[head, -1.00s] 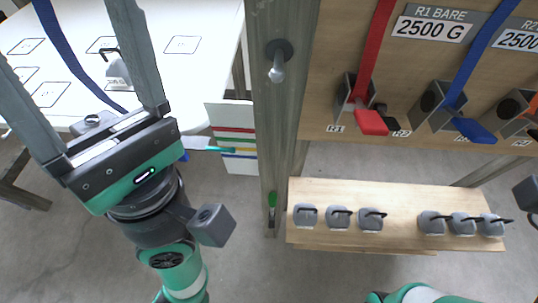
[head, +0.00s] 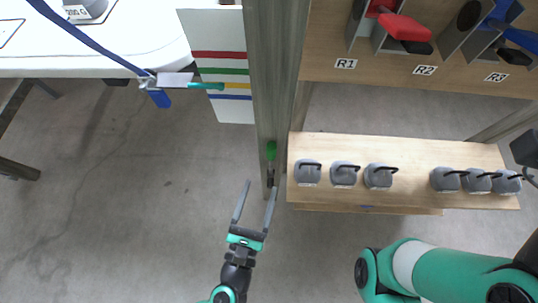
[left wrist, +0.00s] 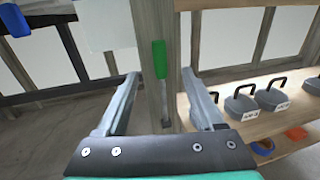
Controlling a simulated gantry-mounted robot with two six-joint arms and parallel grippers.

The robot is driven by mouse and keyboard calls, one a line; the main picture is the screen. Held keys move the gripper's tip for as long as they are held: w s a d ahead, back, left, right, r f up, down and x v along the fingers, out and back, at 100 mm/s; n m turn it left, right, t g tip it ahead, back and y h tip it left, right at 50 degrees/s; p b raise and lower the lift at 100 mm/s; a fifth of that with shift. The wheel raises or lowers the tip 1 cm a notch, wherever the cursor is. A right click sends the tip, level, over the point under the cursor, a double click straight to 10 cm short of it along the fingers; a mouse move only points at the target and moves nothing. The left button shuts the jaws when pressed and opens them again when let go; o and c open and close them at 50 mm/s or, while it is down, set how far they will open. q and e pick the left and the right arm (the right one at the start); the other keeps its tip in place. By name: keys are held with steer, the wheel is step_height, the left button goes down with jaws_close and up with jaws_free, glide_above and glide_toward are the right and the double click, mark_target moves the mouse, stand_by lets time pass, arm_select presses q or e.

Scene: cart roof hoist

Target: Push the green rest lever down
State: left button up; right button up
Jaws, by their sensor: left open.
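The green rest lever (head: 271,150) is on the grey post (head: 272,80), low on its side, in the head view. In the left wrist view the green lever (left wrist: 159,60) stands upright against the post, with its handle pointing up. My left gripper (head: 261,185) is open and empty, just below the lever in the head view. In the left wrist view the lever shows between and beyond the fingertips (left wrist: 160,76), with no contact that I can make out. My right gripper is out of view; only its arm shows at the lower right.
A wooden shelf (head: 410,156) with several grey weights (head: 379,176) stands right of the post. A striped card (head: 222,105) and a blue strap (head: 85,38) are to the left. Above the shelf is a board with red and blue levers. The floor left of the post is clear.

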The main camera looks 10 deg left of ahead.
mark_target(270, 155)
arm_select(q)
steer(key=w+b, duration=0.1)
steer(key=w, duration=0.9)
steer(key=shift+d+r, duration=0.1)
steer(key=shift+d, duration=0.05)
steer(key=shift+c, duration=0.2)
jaws_close()
stand_by(0.8)
